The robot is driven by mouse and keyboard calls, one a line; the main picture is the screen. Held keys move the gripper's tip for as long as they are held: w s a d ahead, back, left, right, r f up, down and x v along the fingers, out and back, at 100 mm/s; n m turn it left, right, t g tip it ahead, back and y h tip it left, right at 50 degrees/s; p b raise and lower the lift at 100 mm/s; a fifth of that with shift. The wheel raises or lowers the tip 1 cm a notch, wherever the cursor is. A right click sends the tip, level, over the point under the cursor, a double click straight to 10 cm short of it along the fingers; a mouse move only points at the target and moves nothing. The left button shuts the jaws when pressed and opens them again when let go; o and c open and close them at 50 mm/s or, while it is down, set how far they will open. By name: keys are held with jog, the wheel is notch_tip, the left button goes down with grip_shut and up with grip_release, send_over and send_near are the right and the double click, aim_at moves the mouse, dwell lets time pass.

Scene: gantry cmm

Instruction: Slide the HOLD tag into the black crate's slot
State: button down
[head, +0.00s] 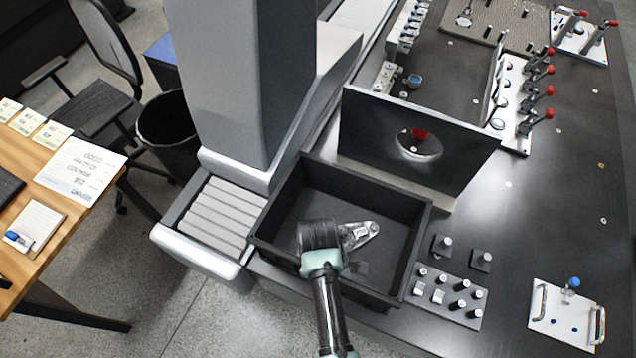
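The black crate (421,250) stands open at the front edge of the dark table, in the middle of the head view. A silvery bracket-like piece (360,234) shows just right of my gripper, inside the crate's outline; I cannot tell whether the two touch. A small faint grey patch shows on the crate's inside near my gripper. I cannot make out the HOLD tag or the crate's slot.
A dark upright plate with a round hole (372,125) stands behind the crate. A big grey column (235,80) rises at its back left. Right of it are a block of small knobs (447,296) and a white plate with handles (566,315). A wooden desk (75,215) is at far left.

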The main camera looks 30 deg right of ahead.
jog(key=c, duration=0.7)
grip_release()
jog(key=shift+r, duration=0.1)
jog(key=shift+r+p, duration=3.45)
jog(key=shift+p, duration=0.2)
jog(key=shift+w, duration=0.1)
